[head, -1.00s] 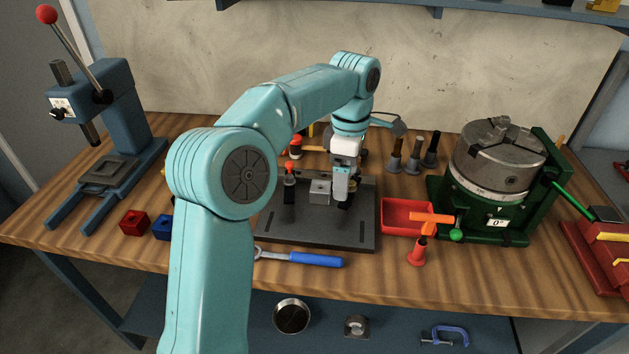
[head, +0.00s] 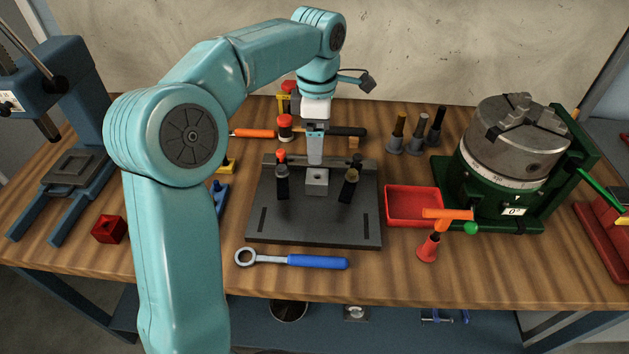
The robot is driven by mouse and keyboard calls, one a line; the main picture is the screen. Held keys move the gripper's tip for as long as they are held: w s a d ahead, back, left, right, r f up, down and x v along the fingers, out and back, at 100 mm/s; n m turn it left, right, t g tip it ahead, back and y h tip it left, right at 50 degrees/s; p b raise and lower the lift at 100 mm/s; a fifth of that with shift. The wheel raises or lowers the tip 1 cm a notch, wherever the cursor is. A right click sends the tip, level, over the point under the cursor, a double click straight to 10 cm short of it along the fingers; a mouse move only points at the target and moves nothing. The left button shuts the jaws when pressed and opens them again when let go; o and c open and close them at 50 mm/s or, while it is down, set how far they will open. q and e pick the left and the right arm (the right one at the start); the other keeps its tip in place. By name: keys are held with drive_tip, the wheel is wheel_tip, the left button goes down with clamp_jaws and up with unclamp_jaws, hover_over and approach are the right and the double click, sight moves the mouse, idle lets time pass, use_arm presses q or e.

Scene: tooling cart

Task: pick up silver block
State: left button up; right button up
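The silver block (head: 317,187), a small grey block with a hole in its top, sits on the dark fixture plate (head: 310,228) between two upright clamps. My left arm comes in from the left and bends down at the back. My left gripper (head: 315,163) points down, right above or just behind the block. Its finger is seen from one side, so the gap between the fingers is hidden. I cannot tell whether it touches the block. My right gripper is not in view.
The clamps with a red tip (head: 282,178) and a black tip (head: 349,186) flank the block closely. A blue-handled wrench (head: 317,262) lies in front. A red tray (head: 412,205), an orange-handled tool (head: 430,245) and a green-based chuck (head: 512,150) stand to the right.

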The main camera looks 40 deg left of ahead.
use_arm(q)
hover_over(317, 179)
wheel_tip(317, 179, down, 5)
drive_tip(key=shift+w+d, duration=0.1)
drive_tip(key=shift+d, duration=0.05)
drive_tip(key=shift+s+f, duration=0.2)
drive_tip(key=shift+f, duration=0.3)
wheel_tip(317, 179, down, 4)
drive_tip(key=shift+w, duration=0.15)
drive_tip(key=shift+f, duration=0.35)
drive_tip(key=c, duration=1.3)
drive_tip(key=shift+r, duration=0.15)
